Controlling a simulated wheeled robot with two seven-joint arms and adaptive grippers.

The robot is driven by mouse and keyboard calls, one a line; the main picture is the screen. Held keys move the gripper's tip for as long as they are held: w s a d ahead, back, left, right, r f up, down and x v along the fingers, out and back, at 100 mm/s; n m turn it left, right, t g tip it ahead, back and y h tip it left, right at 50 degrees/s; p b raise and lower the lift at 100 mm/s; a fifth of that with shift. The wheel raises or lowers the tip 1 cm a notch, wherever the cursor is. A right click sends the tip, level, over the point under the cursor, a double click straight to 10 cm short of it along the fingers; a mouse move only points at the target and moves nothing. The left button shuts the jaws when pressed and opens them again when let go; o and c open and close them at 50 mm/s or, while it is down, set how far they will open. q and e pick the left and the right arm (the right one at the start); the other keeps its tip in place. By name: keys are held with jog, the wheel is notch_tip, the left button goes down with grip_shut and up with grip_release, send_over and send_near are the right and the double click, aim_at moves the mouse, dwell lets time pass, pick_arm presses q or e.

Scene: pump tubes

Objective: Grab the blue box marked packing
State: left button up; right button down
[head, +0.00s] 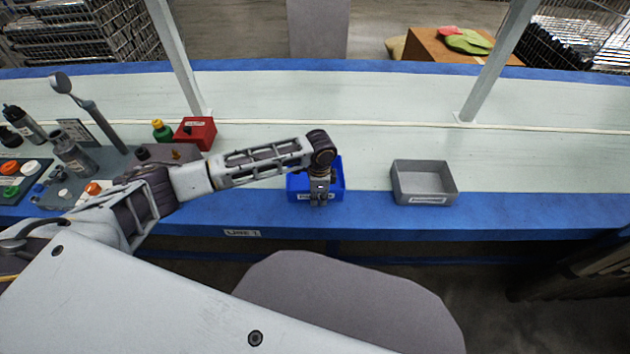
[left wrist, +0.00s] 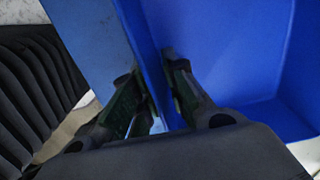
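The blue box (head: 334,187) sits at the front edge of the table, left of a grey box. Its label is mostly covered by my left gripper and cannot be read. My left gripper (head: 319,201) points down at the box's front wall. In the left wrist view, the blue box (left wrist: 225,45) fills most of the picture. The fingers of my left gripper (left wrist: 152,75) lie on either side of its wall, one inside and one outside, and look closed on it. My right gripper is not in view.
The grey box (head: 424,182) stands empty to the right, with clear table between and behind. A red box (head: 195,133), a yellow-green bottle (head: 162,131) and several bottles and tools are at the left. Two upright posts rise from the table.

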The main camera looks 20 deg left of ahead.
pick_arm(q)
grip_shut()
jog(key=shift+r, duration=0.1)
dwell(0.3)
